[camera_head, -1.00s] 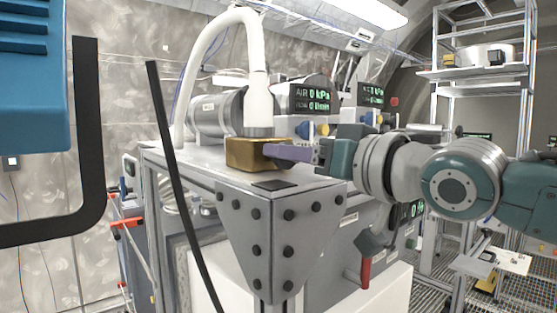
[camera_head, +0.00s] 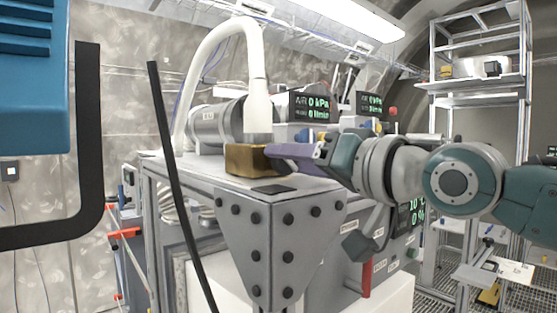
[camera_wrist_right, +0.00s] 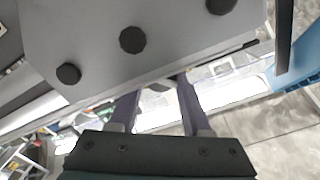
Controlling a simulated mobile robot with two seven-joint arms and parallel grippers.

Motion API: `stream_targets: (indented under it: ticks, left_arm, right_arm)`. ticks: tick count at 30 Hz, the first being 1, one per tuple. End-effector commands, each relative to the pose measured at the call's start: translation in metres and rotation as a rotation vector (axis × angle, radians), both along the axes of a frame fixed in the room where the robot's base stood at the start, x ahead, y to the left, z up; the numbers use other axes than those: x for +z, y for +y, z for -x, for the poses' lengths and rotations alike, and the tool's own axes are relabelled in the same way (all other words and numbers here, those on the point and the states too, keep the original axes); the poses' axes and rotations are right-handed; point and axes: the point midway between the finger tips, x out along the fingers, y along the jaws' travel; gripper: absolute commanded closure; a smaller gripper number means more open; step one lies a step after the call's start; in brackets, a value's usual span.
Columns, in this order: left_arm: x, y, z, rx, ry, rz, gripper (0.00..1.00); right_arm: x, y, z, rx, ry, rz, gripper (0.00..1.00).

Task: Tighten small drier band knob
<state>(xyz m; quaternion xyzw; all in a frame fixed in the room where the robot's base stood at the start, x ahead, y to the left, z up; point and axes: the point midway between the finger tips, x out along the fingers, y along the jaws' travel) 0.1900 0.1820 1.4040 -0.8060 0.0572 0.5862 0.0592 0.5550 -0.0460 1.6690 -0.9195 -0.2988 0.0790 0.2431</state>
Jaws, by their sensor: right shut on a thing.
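My right gripper (camera_head: 285,154) reaches in from the right over the steel bench top. Its purple fingers are at the front right side of a brass-coloured block (camera_head: 240,160) under a white hose. In the right wrist view, the two fingers (camera_wrist_right: 157,92) stand apart with a small greyish piece (camera_wrist_right: 155,86) between their tips. I take this piece to be the small drier band knob, held in the fingers; most of it is hidden. In the head view, the fingers and block hide the knob. My left gripper is not in view.
The bench has a bolted corner plate (camera_head: 275,235) just below the gripper. A grey cylinder (camera_head: 215,125) and display boxes (camera_head: 312,105) stand behind. A red-handled lever (camera_head: 366,280) hangs below right. A white hose (camera_head: 257,90) rises above the block.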

Motion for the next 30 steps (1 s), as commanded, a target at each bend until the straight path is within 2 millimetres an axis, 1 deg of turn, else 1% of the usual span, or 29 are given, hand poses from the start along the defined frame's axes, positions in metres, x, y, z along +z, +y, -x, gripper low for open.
stream_targets:
  ticks: [1,2,9,24,26,29,30]
  left_arm:
    - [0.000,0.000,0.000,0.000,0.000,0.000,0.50]
    - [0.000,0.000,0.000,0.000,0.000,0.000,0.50]
    - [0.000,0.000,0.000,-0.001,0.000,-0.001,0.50]
    - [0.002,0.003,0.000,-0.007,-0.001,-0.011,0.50]
    - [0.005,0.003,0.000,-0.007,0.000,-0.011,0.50]
    - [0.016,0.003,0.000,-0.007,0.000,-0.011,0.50]
    - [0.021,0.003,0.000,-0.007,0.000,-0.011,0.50]
  right_arm:
    - [0.001,0.000,0.000,0.000,-0.001,-0.001,1.00]
    - [0.000,0.000,0.000,0.000,-0.001,-0.001,0.50]
    - [0.000,0.000,0.000,0.001,-0.001,0.001,0.23]
    - [0.000,0.000,0.000,-0.001,-0.011,0.019,0.22]
    - [0.001,-0.001,0.000,-0.001,-0.035,0.056,0.22]
    - [0.004,0.000,0.000,0.000,-0.129,0.188,0.22]
    - [0.005,0.000,0.000,-0.001,-0.181,0.258,0.22]
